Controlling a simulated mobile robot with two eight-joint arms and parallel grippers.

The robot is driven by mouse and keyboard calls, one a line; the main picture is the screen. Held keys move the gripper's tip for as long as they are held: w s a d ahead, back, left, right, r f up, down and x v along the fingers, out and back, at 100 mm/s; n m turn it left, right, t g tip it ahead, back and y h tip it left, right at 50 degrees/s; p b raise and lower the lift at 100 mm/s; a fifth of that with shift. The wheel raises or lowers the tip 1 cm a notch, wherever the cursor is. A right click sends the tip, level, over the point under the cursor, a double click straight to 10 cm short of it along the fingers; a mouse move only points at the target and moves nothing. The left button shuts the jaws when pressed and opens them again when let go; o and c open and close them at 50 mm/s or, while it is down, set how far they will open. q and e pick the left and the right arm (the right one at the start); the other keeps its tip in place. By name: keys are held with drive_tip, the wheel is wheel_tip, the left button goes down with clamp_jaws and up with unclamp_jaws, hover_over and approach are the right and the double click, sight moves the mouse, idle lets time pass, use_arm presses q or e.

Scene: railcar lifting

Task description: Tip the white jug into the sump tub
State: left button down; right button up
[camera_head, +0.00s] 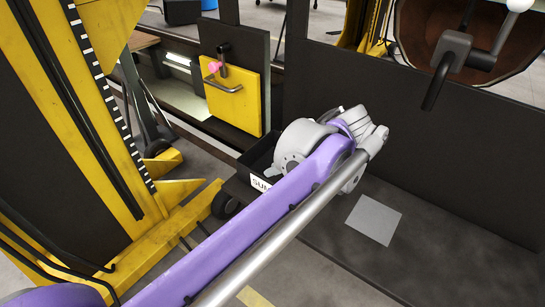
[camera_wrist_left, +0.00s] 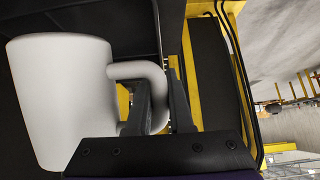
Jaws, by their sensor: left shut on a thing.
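The white jug (camera_wrist_left: 60,100) fills the left side of the left wrist view, its handle (camera_wrist_left: 155,72) towards the gripper. My left gripper (camera_wrist_left: 158,85) is shut on the handle, with dark fingers on either side of it. The jug's mouth and contents do not show. In the head view the purple left arm reaches to the middle, and its grey wrist hides the left gripper and, as far as I can tell, the jug. The black sump tub (camera_head: 259,160) with a white label, partly readable, sits just left of the wrist, partly covered by the arm. My right gripper is out of view.
A yellow lifting column (camera_head: 65,100) stands at the left, close to the arm. A yellow panel with a handle (camera_head: 231,98) is behind the tub. A dark wall (camera_head: 410,120) runs along the right. A light grey square (camera_head: 374,219) lies on the dark surface.

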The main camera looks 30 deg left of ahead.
use_arm(q)
drive_tip(key=h, duration=0.2)
drive_tip(key=shift+d+f+h, duration=0.1)
drive_tip(key=shift+d+h, duration=0.1)
drive_tip(key=shift+h, duration=0.1)
drive_tip(key=h, duration=0.3)
drive_tip(key=shift+d+f+g+h, duration=0.3)
drive_tip(key=shift+d+f, duration=0.05)
drive_tip(key=shift+d, duration=0.05)
drive_tip(key=shift+r+h+p, duration=0.3)
drive_tip(key=shift+h+p, duration=0.2)
drive_tip(key=shift+p, duration=0.1)
drive_tip(key=shift+r+h+p, duration=0.3)
drive_tip(key=shift+h+p, duration=0.1)
drive_tip(key=shift+h, duration=0.7)
drive_tip(key=h, duration=0.2)
drive_tip(key=shift+w+r+h, duration=0.1)
drive_tip(key=shift+r+h, duration=0.15)
drive_tip(key=shift+h, duration=0.05)
drive_tip(key=shift+r+g+h, duration=0.15)
drive_tip(key=shift+r+h, duration=0.15)
drive_tip(key=shift+h, duration=0.4)
drive_tip(key=shift+r+g+h, duration=0.15)
drive_tip(key=shift+r+h, duration=0.15)
drive_tip(key=shift+h, duration=0.4)
drive_tip(key=shift+d, duration=0.1)
